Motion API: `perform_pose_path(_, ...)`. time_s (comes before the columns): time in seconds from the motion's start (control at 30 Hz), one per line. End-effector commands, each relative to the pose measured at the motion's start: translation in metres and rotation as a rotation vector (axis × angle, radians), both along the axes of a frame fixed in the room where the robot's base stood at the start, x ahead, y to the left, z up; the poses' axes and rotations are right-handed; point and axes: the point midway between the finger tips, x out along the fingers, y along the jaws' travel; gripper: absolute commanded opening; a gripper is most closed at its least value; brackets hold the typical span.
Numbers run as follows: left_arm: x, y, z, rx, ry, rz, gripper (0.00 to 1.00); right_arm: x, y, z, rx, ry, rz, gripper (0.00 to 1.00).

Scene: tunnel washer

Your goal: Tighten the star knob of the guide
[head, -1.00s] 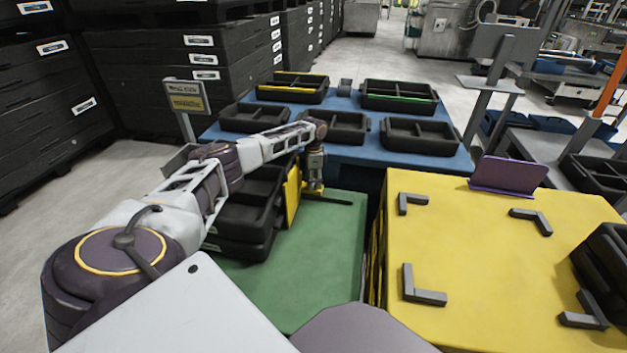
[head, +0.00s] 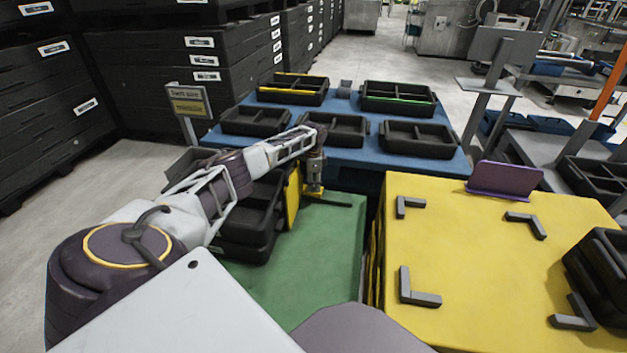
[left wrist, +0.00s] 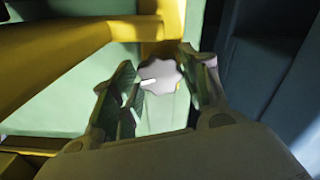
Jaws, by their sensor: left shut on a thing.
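The star knob (left wrist: 160,75) is a pale grey, lobed disc with a white mark, between the fingertips in the left wrist view. My left gripper (left wrist: 158,88) is shut on it, a finger at each side. In the head view my left gripper (head: 314,186) points down at the yellow guide (head: 292,198) at the far part of the green tabletop; the knob is hidden there. A dark bar (head: 338,203) sticks out to the right below the gripper. My right gripper is not in view.
Stacked black trays (head: 245,225) stand left of the guide, under my left arm. A blue table (head: 358,182) with several black trays is behind. A yellow table (head: 470,245) with grey corner brackets is at right. The green top (head: 320,255) is clear in front.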

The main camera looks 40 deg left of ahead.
Motion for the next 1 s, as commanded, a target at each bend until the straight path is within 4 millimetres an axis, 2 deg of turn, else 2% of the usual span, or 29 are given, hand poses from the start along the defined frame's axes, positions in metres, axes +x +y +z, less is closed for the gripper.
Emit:
perform_pose_path(0.03,0.005,0.0,0.007,-0.001,-0.016,-0.009,0.21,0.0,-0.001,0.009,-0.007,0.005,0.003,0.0)
perform_pose_path(0.23,0.003,0.0,0.005,-0.002,-0.013,-0.08,0.21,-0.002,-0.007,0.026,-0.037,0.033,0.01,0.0)
perform_pose_path(0.7,0.002,0.001,0.003,0.0,-0.011,-0.284,0.21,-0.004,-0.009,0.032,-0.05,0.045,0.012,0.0)
perform_pose_path(1.0,0.002,0.001,0.003,0.0,-0.01,-0.302,0.21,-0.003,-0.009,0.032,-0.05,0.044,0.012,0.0)
